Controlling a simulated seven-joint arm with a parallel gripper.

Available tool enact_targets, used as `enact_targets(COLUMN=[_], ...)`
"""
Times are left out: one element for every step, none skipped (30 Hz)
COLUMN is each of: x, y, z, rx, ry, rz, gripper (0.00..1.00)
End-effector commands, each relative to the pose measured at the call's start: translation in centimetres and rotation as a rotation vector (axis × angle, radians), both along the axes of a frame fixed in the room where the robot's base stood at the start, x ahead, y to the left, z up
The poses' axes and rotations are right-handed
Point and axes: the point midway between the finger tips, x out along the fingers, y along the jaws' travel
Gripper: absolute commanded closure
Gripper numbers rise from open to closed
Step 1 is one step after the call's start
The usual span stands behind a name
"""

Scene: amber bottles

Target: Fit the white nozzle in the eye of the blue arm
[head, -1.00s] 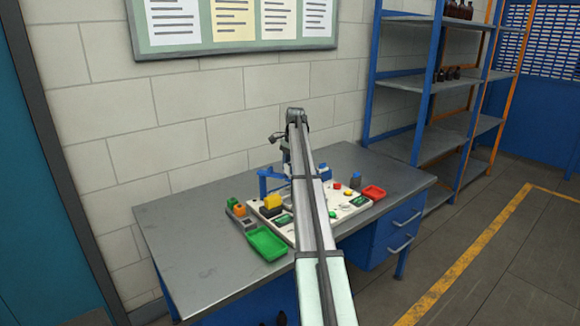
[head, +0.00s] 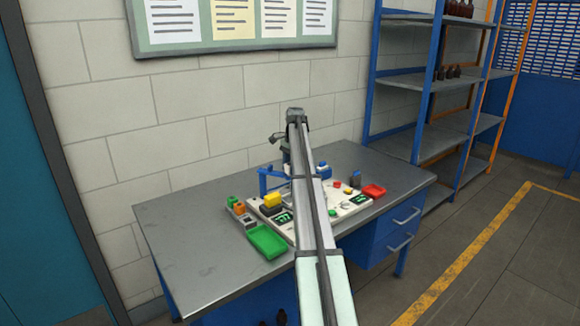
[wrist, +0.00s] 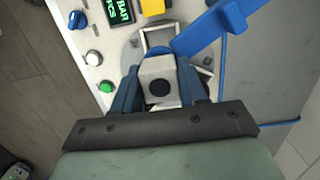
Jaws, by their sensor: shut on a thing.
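My gripper (wrist: 157,76) has its blue fingers shut on the white nozzle (wrist: 147,73), a pale block with a round dark spot facing the wrist camera. A rounded blue part shows just beyond the nozzle; I cannot tell what it belongs to. The blue arm (wrist: 207,32) slants in from the upper right of the wrist view, close to the nozzle. Its eye cannot be made out, nor whether the nozzle touches it. In the head view the blue arm (head: 272,179) stands left of my arm, which hides most of the gripper area.
The white console (head: 345,203) carries buttons and a yellow block (head: 273,200). The left of the grey bench (head: 190,235) is clear.

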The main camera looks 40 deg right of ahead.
Motion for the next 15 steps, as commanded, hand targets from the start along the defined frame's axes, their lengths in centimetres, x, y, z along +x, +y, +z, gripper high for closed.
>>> enact_targets(x=[0.00,0.00,0.00,0.00,0.00,0.00,0.00,0.00,0.00,0.00,0.00,0.00,0.00,0.00,0.00], y=[0.00,0.00,0.01,0.00,0.01,0.01,0.00,0.01,0.01,0.00,0.00,0.00,0.00,0.00,0.00], z=[-0.10,-0.15,-0.21,-0.26,-0.31,-0.38,-0.43,-0.48,-0.54,-0.59,-0.64,-0.69,-0.73,-0.76,-0.78], rx=[0.000,0.000,0.000,0.000,0.000,0.000,0.000,0.000,0.000,0.000,0.000,0.000,0.000,0.000,0.000], ry=[0.000,0.000,0.000,0.000,0.000,0.000,0.000,0.000,0.000,0.000,0.000,0.000,0.000,0.000,0.000], rz=[0.000,0.000,0.000,0.000,0.000,0.000,0.000,0.000,0.000,0.000,0.000,0.000,0.000,0.000,0.000], gripper=[0.87,0.87,0.87,0.87,0.87,0.87,0.87,0.87,0.87,0.87,0.87,0.87,0.87,0.87,0.87])
